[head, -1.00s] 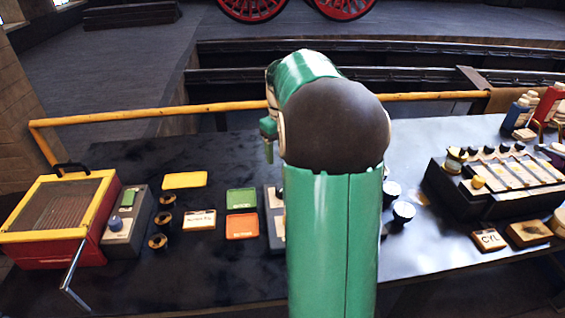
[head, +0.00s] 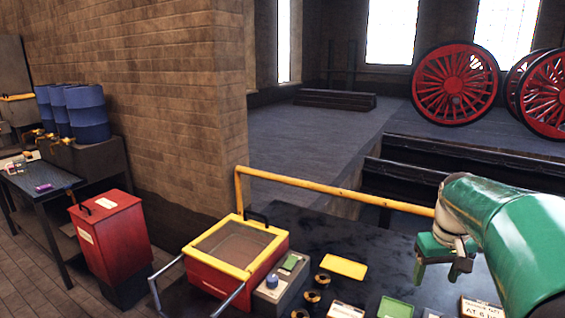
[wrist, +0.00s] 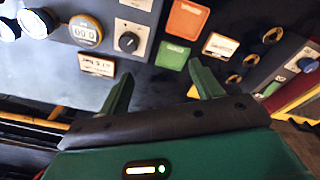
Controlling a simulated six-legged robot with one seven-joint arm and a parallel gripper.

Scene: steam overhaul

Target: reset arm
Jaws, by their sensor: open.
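My gripper (head: 443,262) hangs over the dark bench at the right of the head view, at the end of my green arm. In the wrist view my gripper (wrist: 160,76) shows two green fingers spread apart with nothing between them. Below the fingers lie a green tray (wrist: 172,55) and an orange tray (wrist: 187,20). A grey panel with a black knob (wrist: 129,42) and a round counter dial (wrist: 86,34) are to their left. My gripper is apart from all of these.
A red box with a yellow rim (head: 238,252) stands at the bench's left end, beside a grey box with a blue knob (head: 272,281). A yellow rail (head: 335,190) runs along the back edge. A red bin (head: 111,235) and blue drums (head: 85,110) stand farther left.

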